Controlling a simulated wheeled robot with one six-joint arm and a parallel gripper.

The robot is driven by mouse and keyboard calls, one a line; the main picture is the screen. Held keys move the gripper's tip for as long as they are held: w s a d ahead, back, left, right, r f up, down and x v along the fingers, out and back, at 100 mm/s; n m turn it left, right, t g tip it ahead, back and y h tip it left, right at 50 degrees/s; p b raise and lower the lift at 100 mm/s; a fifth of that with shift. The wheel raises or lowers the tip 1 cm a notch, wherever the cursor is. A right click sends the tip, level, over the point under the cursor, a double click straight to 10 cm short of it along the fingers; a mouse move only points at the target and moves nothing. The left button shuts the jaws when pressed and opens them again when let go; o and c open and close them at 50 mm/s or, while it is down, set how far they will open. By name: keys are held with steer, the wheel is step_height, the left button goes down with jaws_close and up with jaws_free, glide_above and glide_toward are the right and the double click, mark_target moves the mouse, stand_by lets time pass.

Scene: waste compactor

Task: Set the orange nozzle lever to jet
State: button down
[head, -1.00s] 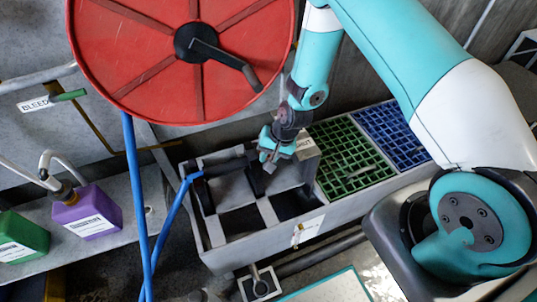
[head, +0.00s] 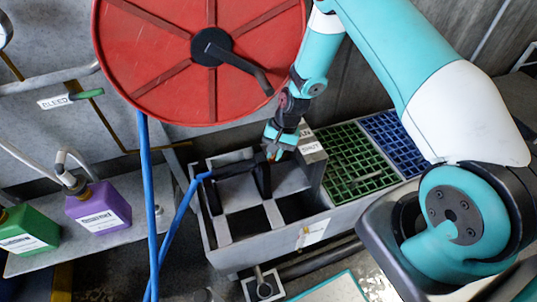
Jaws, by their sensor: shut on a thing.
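A black nozzle (head: 235,169) on a blue hose lies across the left end of a long grey trough (head: 262,239), held in a dark stand. My gripper (head: 273,152) is at the nozzle's right end, pointing down, shut on the orange lever. Only a small orange patch of the lever (head: 279,154) shows between and beside the fingers. A pale label plate (head: 312,146) stands just right of the gripper; one word looks like SHUT, and the rest is too small to read. I cannot tell which setting the lever points at.
A large red hose reel (head: 160,75) with a crank hangs close above the trough. The blue hose (head: 147,200) drops in front. Green (head: 350,165) and blue (head: 400,135) grates fill the trough's right. Purple (head: 98,209) and green (head: 30,228) jugs stand left.

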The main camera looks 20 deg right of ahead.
steer(key=c, duration=1.1)
jaws_free()
steer(key=shift+r, duration=0.1)
steer(key=v, duration=1.7)
steer(key=shift+d+r, duration=0.1)
